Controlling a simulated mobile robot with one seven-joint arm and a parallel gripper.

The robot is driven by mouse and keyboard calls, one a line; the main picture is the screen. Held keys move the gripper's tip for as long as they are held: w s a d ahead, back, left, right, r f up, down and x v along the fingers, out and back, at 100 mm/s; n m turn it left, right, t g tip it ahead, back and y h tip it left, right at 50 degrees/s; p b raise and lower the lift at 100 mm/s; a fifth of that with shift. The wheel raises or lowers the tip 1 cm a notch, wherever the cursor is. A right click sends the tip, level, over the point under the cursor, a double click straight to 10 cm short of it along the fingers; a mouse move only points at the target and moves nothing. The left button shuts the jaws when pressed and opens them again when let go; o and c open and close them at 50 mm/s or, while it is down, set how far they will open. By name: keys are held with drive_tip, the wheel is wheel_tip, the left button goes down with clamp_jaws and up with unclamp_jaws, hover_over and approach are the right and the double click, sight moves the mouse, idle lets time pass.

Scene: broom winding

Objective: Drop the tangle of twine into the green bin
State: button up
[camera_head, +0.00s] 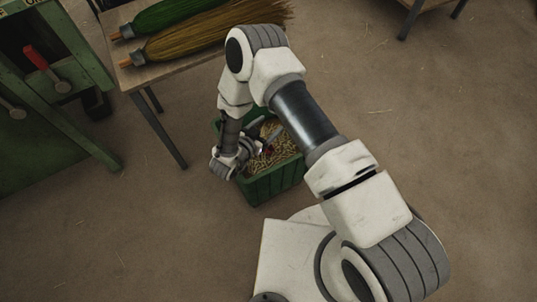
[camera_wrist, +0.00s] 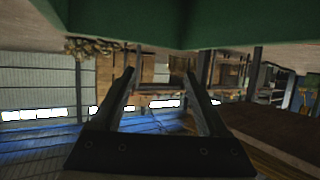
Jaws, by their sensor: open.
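The green bin (camera_head: 272,186) stands on the floor below my arm, filled with straw-coloured bits (camera_head: 284,152). A small red patch (camera_head: 268,150) shows among them; I cannot tell what it is. My gripper (camera_wrist: 163,76) is open, with nothing between its fingers in the wrist view. In the head view it is at the bin's far left part, partly hidden by my own wrist. Green surfaces, likely the bin, fill the top of the wrist view (camera_wrist: 180,25).
A table (camera_head: 135,78) at the upper left holds a green-bound broom (camera_head: 175,12) and a straw broom (camera_head: 215,32). A green machine (camera_head: 70,110) with a red-handled lever (camera_head: 42,64) stands at the left. The floor on the right is mostly clear.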

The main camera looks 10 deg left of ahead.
drive_tip(key=p+v, duration=0.4)
drive_tip(key=v, duration=1.3)
drive_tip(key=shift+r+p, duration=0.2)
drive_tip(key=shift+p, duration=0.1)
drive_tip(key=shift+a, duration=0.1)
